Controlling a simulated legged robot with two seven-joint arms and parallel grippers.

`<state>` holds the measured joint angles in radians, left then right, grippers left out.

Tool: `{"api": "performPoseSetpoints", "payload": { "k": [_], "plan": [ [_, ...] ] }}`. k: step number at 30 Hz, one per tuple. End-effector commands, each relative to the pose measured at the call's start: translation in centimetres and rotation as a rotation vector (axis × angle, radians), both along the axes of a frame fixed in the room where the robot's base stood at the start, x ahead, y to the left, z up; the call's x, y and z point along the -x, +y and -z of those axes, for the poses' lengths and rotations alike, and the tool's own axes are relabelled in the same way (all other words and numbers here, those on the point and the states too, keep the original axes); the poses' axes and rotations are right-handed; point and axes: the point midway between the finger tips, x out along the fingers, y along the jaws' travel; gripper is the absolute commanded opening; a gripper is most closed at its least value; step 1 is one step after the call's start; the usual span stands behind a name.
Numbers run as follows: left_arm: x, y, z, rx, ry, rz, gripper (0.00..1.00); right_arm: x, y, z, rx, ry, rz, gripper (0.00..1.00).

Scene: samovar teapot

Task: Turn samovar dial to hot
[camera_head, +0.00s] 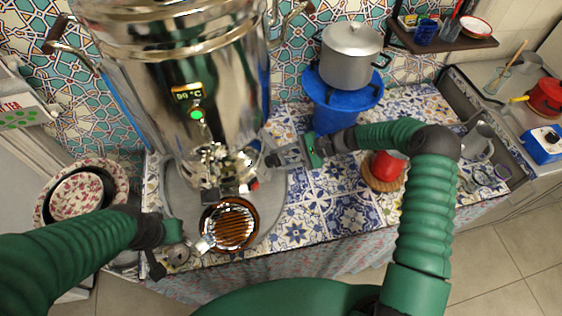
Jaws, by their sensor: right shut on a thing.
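The large shiny metal samovar (235,75) stands at the left of the tiled counter. Its lit display (188,93) appears to read 90 °C, above a green light (196,114). My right gripper (274,159) reaches in from the right to the lower right side of the samovar. It is shut on a small part there that looks like the dial, mostly hidden by the fingers, so its setting is not readable. My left gripper (166,257) is low at the left, by the counter's front edge; its jaws are not clear.
Patterned bowls (77,194) stand at the left. A grey pot (350,55) rests on a blue stand (342,97) behind my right arm. A red object (385,168) sits beside that arm.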

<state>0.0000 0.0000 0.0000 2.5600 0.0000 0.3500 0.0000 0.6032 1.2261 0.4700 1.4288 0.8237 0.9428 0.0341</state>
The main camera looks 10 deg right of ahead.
Motion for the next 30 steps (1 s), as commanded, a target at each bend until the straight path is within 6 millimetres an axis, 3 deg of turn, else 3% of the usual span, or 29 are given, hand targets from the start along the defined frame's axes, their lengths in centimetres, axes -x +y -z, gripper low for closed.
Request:
{"api": "performPoseSetpoints", "payload": {
  "k": [9, 27, 28, 30],
  "plan": [
    [0.0, 0.0, 1.15, 0.0, 0.0, 0.0, 0.0, -0.09, -0.2, 0.09, 0.054, -0.105, -0.088, 0.01],
    [0.0, 0.0, 1.28, 0.0, 0.0, 0.0, 0.0, -0.05, -0.14, -0.01, 0.066, -0.13, -0.111, 0.01],
    [0.0, 0.0, 1.28, 0.0, 0.0, 0.0, 0.0, -0.04, -0.14, -0.01, 0.066, -0.13, -0.111, 0.46],
    [0.0, 0.0, 1.28, 0.0, 0.0, 0.0, 0.0, -0.04, -0.12, -0.01, 0.066, -0.13, -0.111, 0.55]
  ]
}}
